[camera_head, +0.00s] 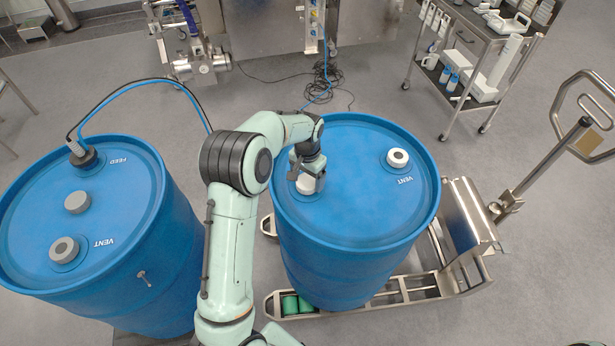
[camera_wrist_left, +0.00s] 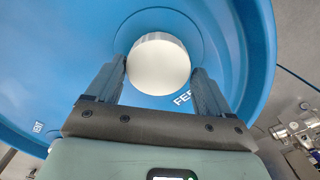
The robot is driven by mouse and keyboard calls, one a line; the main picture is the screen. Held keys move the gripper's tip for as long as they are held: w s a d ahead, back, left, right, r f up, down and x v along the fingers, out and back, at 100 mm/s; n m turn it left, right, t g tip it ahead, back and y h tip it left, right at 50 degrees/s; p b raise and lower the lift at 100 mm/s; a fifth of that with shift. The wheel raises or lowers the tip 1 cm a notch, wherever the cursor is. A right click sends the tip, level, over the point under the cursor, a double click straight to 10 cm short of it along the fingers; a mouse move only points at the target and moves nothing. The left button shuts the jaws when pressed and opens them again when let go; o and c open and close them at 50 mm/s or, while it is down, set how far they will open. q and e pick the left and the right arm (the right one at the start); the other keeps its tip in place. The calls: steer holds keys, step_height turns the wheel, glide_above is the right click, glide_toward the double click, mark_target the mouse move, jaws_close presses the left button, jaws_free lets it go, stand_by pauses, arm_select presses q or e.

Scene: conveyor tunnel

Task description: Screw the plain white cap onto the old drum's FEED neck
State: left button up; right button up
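The plain white cap (camera_head: 306,187) is at the FEED neck of the right blue drum (camera_head: 345,225). My left gripper (camera_head: 308,176) points down there, its fingers on both sides of the cap. In the left wrist view the round white cap (camera_wrist_left: 158,64) fills the gap between the fingertips (camera_wrist_left: 160,75), which appear to touch it. Part of the word FEED shows beside it. The cap hides the neck, so I cannot tell how far down it sits. This drum's VENT neck has a white cap (camera_head: 397,158).
The right drum stands on a steel pallet truck (camera_head: 470,245). The left blue drum (camera_head: 120,215) has a hose fitting (camera_head: 82,154) in its FEED neck, a grey VENT cap (camera_head: 64,250) and a loose-looking grey cap (camera_head: 77,202). A cart (camera_head: 465,60) stands behind.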

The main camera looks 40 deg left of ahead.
arm_select(q)
steer(key=c, duration=1)
steer(key=shift+o, duration=0.2)
steer(key=m, duration=0.5)
steer(key=shift+s, duration=0.1)
arm_select(e)
steer(key=shift+w+r, duration=0.15)
steer(key=shift+w, duration=0.05)
arm_select(q)
steer(key=shift+m, duration=0.3)
steer(key=m, duration=0.4)
steer(key=shift+s+m+p, duration=0.1)
steer(key=shift+m+p, duration=0.25)
steer(key=shift+m, duration=0.05)
arm_select(e)
steer(key=shift+w+r, duration=0.3)
